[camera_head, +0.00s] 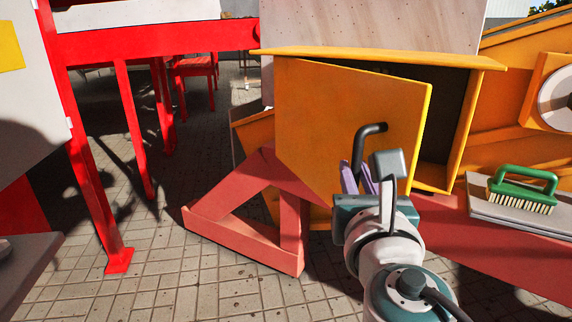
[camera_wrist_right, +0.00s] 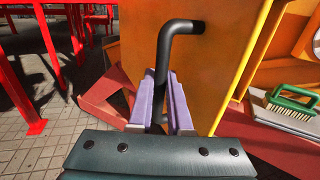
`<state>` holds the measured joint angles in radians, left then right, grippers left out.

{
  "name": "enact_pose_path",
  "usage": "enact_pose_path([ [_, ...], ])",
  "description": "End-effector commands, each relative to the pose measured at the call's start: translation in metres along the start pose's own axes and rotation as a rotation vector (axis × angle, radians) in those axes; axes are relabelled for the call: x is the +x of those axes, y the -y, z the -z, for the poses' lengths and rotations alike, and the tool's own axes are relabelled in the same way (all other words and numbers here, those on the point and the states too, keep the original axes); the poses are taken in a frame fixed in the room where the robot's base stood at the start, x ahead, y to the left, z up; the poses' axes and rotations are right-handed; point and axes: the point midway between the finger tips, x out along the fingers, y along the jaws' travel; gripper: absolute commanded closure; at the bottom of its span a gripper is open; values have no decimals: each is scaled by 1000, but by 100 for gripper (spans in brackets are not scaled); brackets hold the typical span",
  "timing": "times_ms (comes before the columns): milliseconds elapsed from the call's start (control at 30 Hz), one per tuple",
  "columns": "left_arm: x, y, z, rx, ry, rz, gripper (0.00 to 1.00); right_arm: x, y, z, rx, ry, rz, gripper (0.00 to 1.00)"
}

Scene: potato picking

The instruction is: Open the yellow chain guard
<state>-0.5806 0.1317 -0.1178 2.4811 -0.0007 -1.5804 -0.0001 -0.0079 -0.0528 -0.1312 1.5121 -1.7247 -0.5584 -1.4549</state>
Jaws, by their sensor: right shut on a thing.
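The yellow chain guard door (camera_head: 340,115) stands swung part way open from its yellow housing (camera_head: 380,53), with a dark gap at its right side. A black bent handle (camera_head: 371,130) sticks out from the door's face. My right gripper (camera_head: 357,180) is at the handle with its purple fingers shut on it. In the right wrist view the handle (camera_wrist_right: 180,27) runs down between the two fingers (camera_wrist_right: 162,105). The door also shows in the right wrist view (camera_wrist_right: 225,50). My left gripper is not in view.
A green brush (camera_head: 522,188) lies on a grey plate (camera_head: 530,215) to the right. A reddish frame (camera_head: 247,243) stands below the door. Red legs (camera_head: 100,205) stand at the left. Paved floor (camera_head: 200,285) is open between them.

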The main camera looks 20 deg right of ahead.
Motion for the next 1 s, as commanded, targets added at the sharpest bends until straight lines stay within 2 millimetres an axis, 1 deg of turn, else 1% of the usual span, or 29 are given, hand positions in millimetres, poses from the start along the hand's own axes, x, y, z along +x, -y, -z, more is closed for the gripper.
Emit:
enact_pose_path([
  [33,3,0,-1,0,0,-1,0,-3,-10,2,3,-3,-3,100],
  [200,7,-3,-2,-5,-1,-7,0,-12,-38,3,3,-4,-3,100],
  [300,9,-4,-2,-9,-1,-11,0,-15,-50,2,2,-4,-3,100],
  [400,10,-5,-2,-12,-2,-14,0,-17,-58,2,1,-4,-3,100],
  [600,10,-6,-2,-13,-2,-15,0,-18,-65,2,1,-5,-2,100],
  [900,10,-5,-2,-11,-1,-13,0,-18,-64,3,0,-6,-2,100],
  [933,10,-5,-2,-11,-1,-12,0,-18,-64,3,0,-6,-2,81],
  [1000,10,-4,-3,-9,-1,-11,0,-18,-64,3,0,-6,-2,73],
])
